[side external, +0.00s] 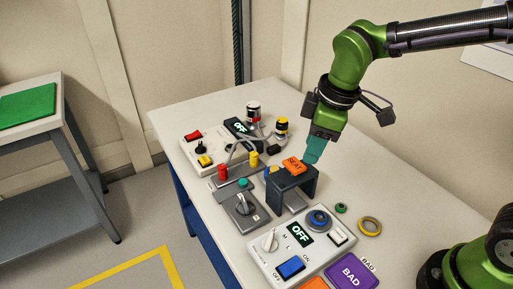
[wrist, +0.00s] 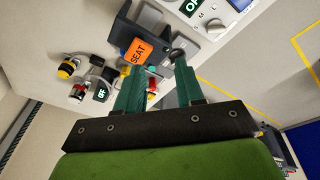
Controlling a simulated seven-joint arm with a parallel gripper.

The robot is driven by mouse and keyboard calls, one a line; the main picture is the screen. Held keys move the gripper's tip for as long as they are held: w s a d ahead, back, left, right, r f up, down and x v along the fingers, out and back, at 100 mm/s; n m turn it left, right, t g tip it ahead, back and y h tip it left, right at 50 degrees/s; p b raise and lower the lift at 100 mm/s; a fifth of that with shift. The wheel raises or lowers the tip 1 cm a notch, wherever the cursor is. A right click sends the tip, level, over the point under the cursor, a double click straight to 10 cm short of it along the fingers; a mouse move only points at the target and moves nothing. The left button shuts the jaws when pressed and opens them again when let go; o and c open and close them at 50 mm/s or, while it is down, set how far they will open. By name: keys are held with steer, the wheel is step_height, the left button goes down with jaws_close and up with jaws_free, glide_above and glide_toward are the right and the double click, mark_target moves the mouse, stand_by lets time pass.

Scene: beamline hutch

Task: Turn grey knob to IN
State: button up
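A grey knob (side external: 243,204) stands on a small grey plate (side external: 253,219), left of the dark bridge-shaped stand (side external: 298,189) in the side view. Its marks are too small to read, so I cannot tell where it points. My gripper (side external: 311,158) is above and behind the stand, apart from the knob. In the wrist view my gripper (wrist: 160,65) has two teal fingers spread with a gap and nothing held. An orange block marked SEAT (side external: 292,166) lies on the stand; in the wrist view it shows by the left finger (wrist: 137,53). I cannot pick out the knob surely there.
A control box (side external: 255,259) in front has a pale knob, an OFF display and a blue switch. Another box (side external: 190,162) stands at the back with cables. Red and yellow posts (side external: 254,159) stand between. Green and yellow rings (side external: 369,227) lie right; table there is fairly clear.

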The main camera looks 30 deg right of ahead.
mark_target(246, 204)
steer(key=w+a+f+n+g+h, duration=0.1)
steer(key=w+a+n, duration=0.35)
steer(key=n, duration=0.75)
steer(key=w+a+n+g, duration=0.1)
steer(key=w+a+n, duration=0.4)
steer(key=n, duration=0.7)
steer(key=f, duration=0.5)
steer(key=s+a+f, duration=0.1)
steer(key=f, duration=1.1)
steer(key=shift+s+a+f, duration=0.1)
steer(key=shift+s+a, duration=0.05)
steer(key=shift+a, duration=0.05)
jaws_close()
